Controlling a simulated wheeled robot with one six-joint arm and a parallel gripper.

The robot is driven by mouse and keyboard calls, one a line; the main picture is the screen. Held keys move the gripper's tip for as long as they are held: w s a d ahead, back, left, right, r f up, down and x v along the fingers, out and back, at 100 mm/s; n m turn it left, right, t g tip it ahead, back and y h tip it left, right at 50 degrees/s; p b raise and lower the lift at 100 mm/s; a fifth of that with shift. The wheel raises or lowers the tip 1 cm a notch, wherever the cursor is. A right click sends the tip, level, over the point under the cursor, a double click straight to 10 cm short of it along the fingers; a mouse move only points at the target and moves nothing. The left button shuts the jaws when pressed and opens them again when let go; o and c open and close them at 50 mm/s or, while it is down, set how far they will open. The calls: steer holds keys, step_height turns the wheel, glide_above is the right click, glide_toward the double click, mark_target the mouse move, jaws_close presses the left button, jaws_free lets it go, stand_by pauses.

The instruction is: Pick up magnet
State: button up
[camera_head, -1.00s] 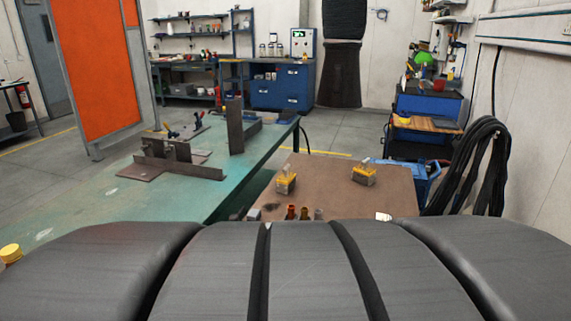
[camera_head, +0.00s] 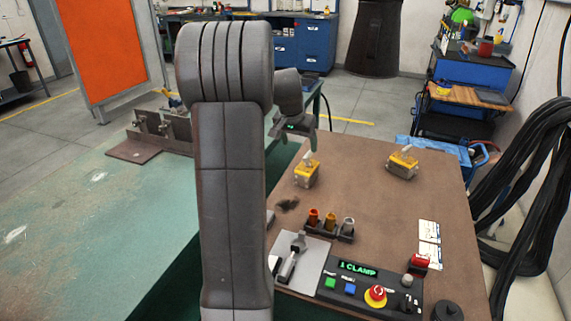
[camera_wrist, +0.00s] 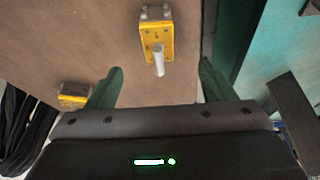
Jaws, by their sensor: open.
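Two yellow magnets with grey levers stand on the brown tabletop. The left magnet (camera_head: 307,173) is the one near the middle top of the wrist view (camera_wrist: 155,40), its pale lever pointing toward my gripper. The right magnet (camera_head: 402,164) shows at the left of the wrist view (camera_wrist: 75,95), beyond the left finger. My gripper (camera_wrist: 161,70) is open and empty. In the wrist view its green fingers are spread to either side of the left magnet's lever end. In the head view my gripper (camera_head: 308,137) appears just behind the left magnet, partly hidden by my arm.
A clamp control panel (camera_head: 362,286), a rack of orange and grey pieces (camera_head: 330,227) and a grey plate with a tool (camera_head: 303,262) occupy the table's front. The green bench (camera_head: 90,225) lies left with steel fixtures. Black cables (camera_head: 520,190) hang at right.

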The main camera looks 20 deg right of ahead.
mark_target(307, 164)
steer(key=x, duration=0.8)
steer(key=shift+w+d, duration=0.25)
steer(key=shift+w, duration=0.05)
steer(key=shift+d+x, duration=0.15)
steer(key=shift+x, duration=1.25)
steer(key=shift+d+x, duration=0.1)
steer(key=shift+x, duration=1.25)
steer(key=shift+s, duration=0.2)
jaws_close()
steer(key=shift+w+r, duration=0.1)
steer(key=shift+r, duration=0.05)
